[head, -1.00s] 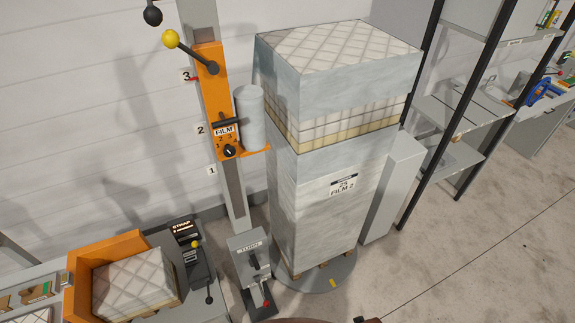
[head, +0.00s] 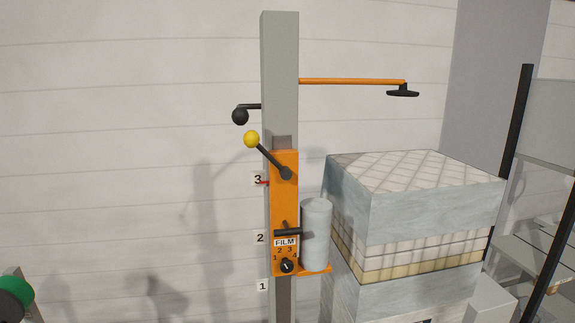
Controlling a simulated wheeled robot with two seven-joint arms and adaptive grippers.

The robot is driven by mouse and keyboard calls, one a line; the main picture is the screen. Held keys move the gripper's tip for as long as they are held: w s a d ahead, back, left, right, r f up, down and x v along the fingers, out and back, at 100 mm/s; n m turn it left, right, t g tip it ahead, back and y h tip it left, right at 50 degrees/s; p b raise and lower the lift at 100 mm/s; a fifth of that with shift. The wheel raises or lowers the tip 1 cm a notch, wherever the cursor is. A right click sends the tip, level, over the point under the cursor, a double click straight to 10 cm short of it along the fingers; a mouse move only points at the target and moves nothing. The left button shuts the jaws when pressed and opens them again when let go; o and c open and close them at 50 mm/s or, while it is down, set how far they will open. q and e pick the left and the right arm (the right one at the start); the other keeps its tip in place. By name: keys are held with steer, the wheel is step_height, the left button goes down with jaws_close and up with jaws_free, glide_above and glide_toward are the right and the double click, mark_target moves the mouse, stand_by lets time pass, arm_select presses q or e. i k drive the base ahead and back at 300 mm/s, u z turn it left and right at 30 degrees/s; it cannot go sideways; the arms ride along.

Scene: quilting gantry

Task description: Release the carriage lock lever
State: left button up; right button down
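The orange carriage (head: 284,205) sits on a grey upright mast (head: 280,80), with its red pointer near the number 3 mark. A lever with a yellow ball knob (head: 251,139) pivots on the upper part of the carriage and tilts up to the left; it looks like the lock lever. Lower on the carriage are a black handle (head: 287,232), a FILM label and a black selector knob (head: 287,266). A grey film roll (head: 316,233) stands on the carriage's right side. Neither of my grippers is in view.
A wrapped pallet stack (head: 415,220) stands right of the mast. A black ball knob (head: 240,116) sticks out left of the mast above the lever. An orange arm (head: 350,81) with a black pad extends right.

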mark_target(250, 139)
steer(key=z, duration=1.25)
steer(key=k, duration=0.6)
steer(key=u, duration=0.55)
